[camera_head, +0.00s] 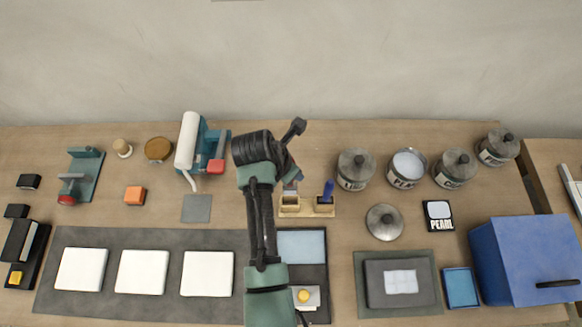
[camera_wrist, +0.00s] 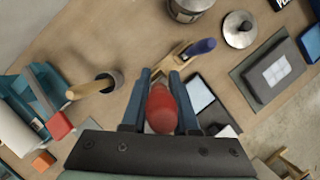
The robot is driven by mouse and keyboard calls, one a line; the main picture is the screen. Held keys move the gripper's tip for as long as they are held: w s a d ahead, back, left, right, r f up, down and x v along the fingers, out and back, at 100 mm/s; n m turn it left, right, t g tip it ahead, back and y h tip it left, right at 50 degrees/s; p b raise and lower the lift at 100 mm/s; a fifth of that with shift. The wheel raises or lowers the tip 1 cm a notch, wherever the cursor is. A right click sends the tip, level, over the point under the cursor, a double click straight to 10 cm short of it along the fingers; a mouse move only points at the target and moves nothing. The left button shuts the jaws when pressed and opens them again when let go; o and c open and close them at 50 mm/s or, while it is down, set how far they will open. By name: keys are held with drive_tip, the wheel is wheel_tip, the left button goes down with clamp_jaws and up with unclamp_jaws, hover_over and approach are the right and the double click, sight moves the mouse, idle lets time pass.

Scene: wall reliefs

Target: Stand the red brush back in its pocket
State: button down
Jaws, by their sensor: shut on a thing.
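The red brush (camera_wrist: 162,108) is held between the two fingers of my gripper (camera_wrist: 163,88) in the wrist view. Its rounded red handle faces the wrist camera; its far end is hidden. The wooden brush holder (camera_wrist: 172,62) lies just beyond the fingertips in that view. In the head view the holder (camera_head: 308,212) stands on the table, with the blue brush (camera_head: 328,191) upright in its right side. The blue brush also shows in the wrist view (camera_wrist: 203,46). My gripper (camera_head: 292,186) is over the holder's left side, where my arm hides the red brush. I cannot tell whether brush and holder touch.
Several lidded jars (camera_head: 356,168) stand behind and right of the holder. A loose lid (camera_head: 384,222) lies to its right. A pale blue pad (camera_head: 301,246) lies in front. A teal roller stand (camera_head: 205,150) is to the left, with a grey square (camera_head: 197,208) before it.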

sight(293, 190)
drive_tip(key=shift+f+b, duration=3.5)
drive_tip(key=shift+f, duration=0.85)
drive_tip(key=shift+f+b, duration=0.9)
drive_tip(key=shift+f, duration=0.55)
drive_tip(key=shift+c, duration=0.6)
unclamp_jaws()
drive_tip(key=shift+r, duration=0.15)
wheel_tip(293, 190, up, 8)
drive_tip(key=p, duration=0.8)
drive_tip(key=shift+p, duration=0.35)
